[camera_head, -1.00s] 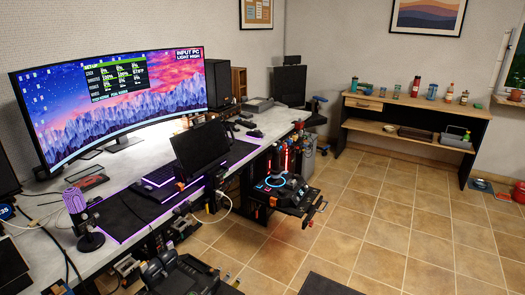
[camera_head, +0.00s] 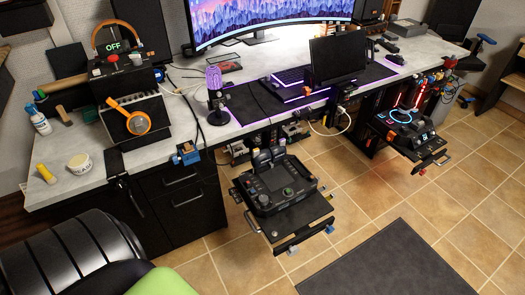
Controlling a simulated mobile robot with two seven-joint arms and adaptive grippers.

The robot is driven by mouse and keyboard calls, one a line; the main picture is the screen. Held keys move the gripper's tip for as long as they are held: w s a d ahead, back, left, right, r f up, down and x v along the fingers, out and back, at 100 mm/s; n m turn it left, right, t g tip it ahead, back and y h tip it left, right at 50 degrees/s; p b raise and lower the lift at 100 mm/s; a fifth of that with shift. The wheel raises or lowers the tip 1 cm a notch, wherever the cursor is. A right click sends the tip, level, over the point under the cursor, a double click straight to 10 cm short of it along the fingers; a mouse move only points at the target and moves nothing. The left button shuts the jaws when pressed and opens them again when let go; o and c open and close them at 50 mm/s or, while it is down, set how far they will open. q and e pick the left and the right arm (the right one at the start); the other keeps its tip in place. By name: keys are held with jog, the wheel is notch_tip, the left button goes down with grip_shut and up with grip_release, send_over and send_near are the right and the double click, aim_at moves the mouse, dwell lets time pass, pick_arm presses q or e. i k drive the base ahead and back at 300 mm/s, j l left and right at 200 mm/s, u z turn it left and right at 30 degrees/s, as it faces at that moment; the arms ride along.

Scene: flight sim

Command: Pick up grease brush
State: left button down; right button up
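A small yellow-handled item (camera_head: 45,173), which looks like the brush, lies at the near left end of the desk; its exact form is too small to make out. A small round tin (camera_head: 79,164) with a pale top stands just right of it, apart from it. Neither of my grippers is in view.
The grey desk (camera_head: 150,155) holds a white-blue bottle (camera_head: 39,120), a hammer-like tool (camera_head: 62,87), a black amplifier-like box (camera_head: 137,117) and a microphone (camera_head: 215,95). Throttle unit (camera_head: 272,185) juts out.

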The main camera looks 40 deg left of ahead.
aim_at(50, 179)
jog(key=u, duration=2.85)
jog(key=i+l+u, duration=0.1)
